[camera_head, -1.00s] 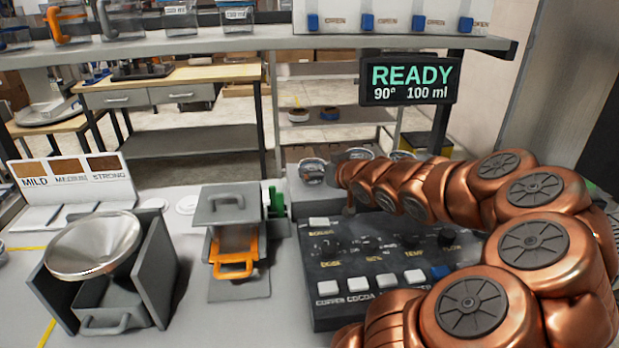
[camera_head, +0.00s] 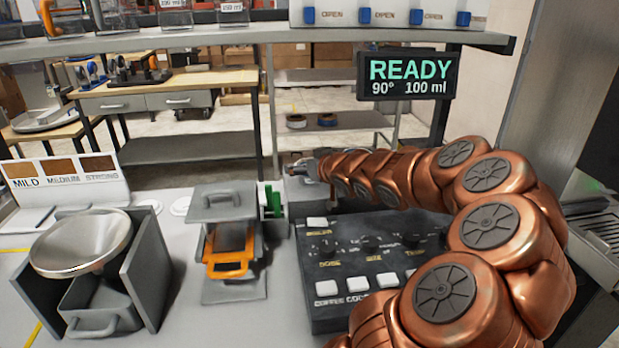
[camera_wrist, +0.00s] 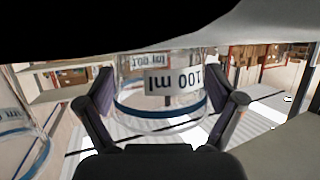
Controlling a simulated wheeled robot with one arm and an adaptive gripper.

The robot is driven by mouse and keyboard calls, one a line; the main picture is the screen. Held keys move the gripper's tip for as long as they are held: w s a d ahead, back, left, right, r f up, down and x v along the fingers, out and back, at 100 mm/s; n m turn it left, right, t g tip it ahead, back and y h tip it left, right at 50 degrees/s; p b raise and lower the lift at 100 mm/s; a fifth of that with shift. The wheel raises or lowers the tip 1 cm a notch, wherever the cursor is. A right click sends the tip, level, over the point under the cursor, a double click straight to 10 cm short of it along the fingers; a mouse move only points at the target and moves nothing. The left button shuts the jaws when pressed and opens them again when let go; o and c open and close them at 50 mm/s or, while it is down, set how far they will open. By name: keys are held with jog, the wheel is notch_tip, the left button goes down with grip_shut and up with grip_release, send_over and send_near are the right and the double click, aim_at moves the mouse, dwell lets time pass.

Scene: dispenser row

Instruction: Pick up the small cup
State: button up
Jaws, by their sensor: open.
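In the wrist view, a clear cup (camera_wrist: 165,112) with a blue band and an upside-down "100 ml" label stands between the two fingers of my gripper (camera_wrist: 163,80). The fingers are spread on either side of the cup, and I cannot tell whether they touch it. In the head view, my gripper (camera_head: 308,170) is at the left end of my copper arm, behind the button console. The cup there is mostly hidden by my arm.
A second clear cup (camera_wrist: 22,140) stands close to the left in the wrist view. The console (camera_head: 365,255) lies under my arm. A shelf (camera_head: 270,36) runs above.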

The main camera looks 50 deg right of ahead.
jog(key=shift+c, duration=0.4)
jog(key=c, duration=0.9)
jog(key=shift+o, duration=0.2)
jog(key=shift+r, duration=0.1)
